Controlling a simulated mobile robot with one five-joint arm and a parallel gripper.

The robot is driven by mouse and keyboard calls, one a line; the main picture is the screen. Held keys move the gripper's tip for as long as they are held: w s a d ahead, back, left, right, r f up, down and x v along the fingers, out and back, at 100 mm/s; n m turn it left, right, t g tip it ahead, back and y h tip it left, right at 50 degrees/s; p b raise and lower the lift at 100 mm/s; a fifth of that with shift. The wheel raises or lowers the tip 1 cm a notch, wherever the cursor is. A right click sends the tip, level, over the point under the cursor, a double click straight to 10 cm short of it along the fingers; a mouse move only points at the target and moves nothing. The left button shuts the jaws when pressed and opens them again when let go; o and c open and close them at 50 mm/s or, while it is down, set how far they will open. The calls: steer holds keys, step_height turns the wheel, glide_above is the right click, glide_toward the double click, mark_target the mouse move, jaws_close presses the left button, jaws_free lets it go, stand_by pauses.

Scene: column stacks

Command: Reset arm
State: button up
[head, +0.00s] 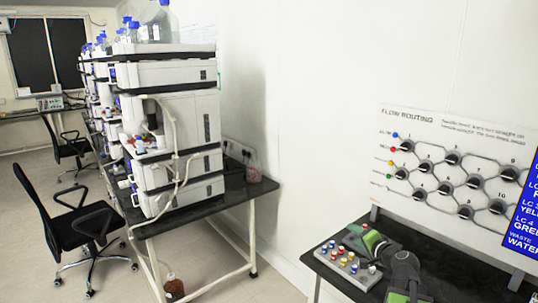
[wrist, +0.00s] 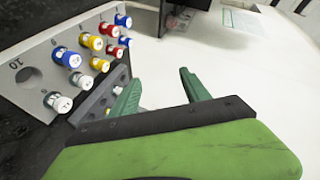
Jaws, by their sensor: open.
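My gripper (wrist: 160,80) is open, with two green fingers apart and nothing between them in the wrist view. In the head view my green and grey arm is at the lower right, over the dark bench. A grey rack (wrist: 20,62) with several blue, yellow, red and white capped fittings lies left of the fingers in the wrist view. The same rack (head: 336,270) is just left of my arm in the head view. I cannot tell whether the left finger touches the rack's edge.
A flow routing panel (head: 455,170) with black knobs stands behind the bench (head: 390,228). A blue sign (head: 524,225) is at its right. Stacked white instruments (head: 178,120) stand on another black table (head: 205,205). Two black chairs (head: 78,225) are on the left floor.

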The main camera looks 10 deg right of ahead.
steer(key=a+f+n+g+y, duration=0.3)
steer(key=a+f+n+g, duration=0.15)
steer(key=a, duration=1.25)
steer(key=a+f+n+g+y, duration=0.25)
steer(key=a+f+n, duration=0.25)
steer(key=a, duration=1.2)
steer(key=s+a+f+n+g+h, duration=0.2)
steer(key=s+a+f+n+g, duration=0.15)
steer(key=s+a, duration=0.2)
steer(key=s+d+f+g+h, duration=0.3)
steer(key=s+d+g+h, duration=0.1)
steer(key=s+d, duration=0.3)
steer(key=shift+s+d+f+m, duration=0.3)
steer(key=shift+s+d+f, duration=0.05)
steer(key=shift+s, duration=0.2)
